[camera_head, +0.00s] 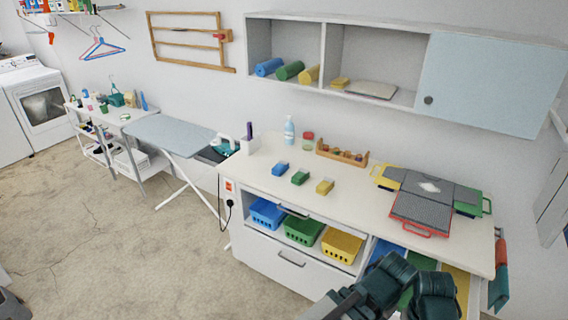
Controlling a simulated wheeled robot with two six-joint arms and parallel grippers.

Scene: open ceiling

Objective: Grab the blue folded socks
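The blue folded socks (280,168) appear as a small blue bundle on the cream worktop (262,178), left of a similar green bundle (300,177) and a yellow one (325,187). The three lie apart in a slanting row. Nothing touches the blue bundle. Dark teal and black parts of my own arm show at the bottom right, in front of the worktop's front edge and well away from the socks. No gripper fingers can be made out there.
Blue (266,214), green (303,231) and yellow (342,246) baskets sit in the open shelf below the worktop. A white bottle (289,131) and a wooden rack (341,154) stand behind the socks. Grey-topped boards (421,211) lie at right. An ironing board (170,134) stands left.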

